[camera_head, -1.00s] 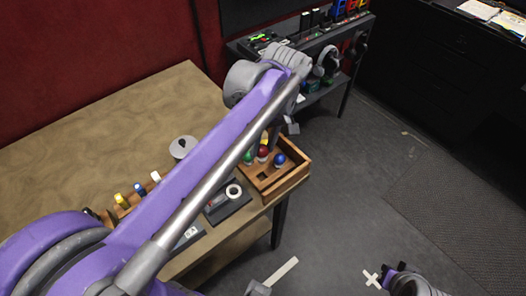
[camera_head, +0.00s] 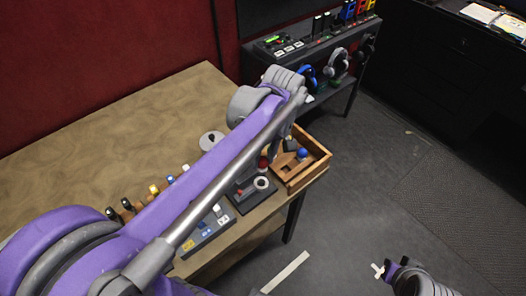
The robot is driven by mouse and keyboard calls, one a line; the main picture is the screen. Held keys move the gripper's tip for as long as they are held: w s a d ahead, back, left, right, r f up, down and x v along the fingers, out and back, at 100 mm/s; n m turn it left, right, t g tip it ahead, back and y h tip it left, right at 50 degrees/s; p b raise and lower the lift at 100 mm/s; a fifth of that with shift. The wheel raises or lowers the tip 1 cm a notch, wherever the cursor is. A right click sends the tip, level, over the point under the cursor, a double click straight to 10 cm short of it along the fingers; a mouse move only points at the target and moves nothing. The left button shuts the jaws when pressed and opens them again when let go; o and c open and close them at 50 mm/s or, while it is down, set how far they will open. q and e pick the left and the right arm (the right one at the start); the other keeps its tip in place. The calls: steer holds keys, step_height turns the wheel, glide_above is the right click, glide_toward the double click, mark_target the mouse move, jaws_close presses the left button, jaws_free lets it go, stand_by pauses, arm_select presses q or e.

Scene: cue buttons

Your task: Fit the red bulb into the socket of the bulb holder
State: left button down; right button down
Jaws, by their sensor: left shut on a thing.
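The red bulb (camera_head: 263,163) is held at the tip of my left gripper (camera_head: 266,155), which is mostly hidden behind my purple arm. The bulb is just left of the wooden box and looks close above the bulb holder (camera_head: 243,199), a dark base with a pale ring (camera_head: 262,183) on it. I cannot tell whether bulb and holder touch, and the socket opening is not clear. A blue bulb (camera_head: 302,154) stands in the box. Part of my right arm, with its end piece (camera_head: 388,269), is low at the right; its jaws are not clear.
The wooden box (camera_head: 318,166) sits at the table's right edge. A grey panel with coloured buttons (camera_head: 207,232) lies at the front edge of the table (camera_head: 100,130). A pale disc (camera_head: 211,139) is behind my arm. A rack with headphones (camera_head: 337,66) stands behind.

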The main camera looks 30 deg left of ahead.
mark_target(262, 173)
arm_select(q)
steer(key=shift+s+a+f, duration=0.1)
steer(key=shift+s+a, duration=0.05)
steer(key=shift+s, duration=0.1)
steer(key=shift+f, duration=0.15)
steer(key=shift+f+b, duration=0.5)
steer(key=shift+f, duration=0.35)
steer(key=shift+f+b, duration=0.45)
steer(key=shift+f, duration=0.4)
arm_select(e)
steer(key=f, duration=0.1)
steer(key=s+f, duration=0.1)
steer(key=shift+s+a+f, duration=0.1)
steer(key=shift+s+f, duration=0.15)
steer(key=shift+f, duration=0.05)
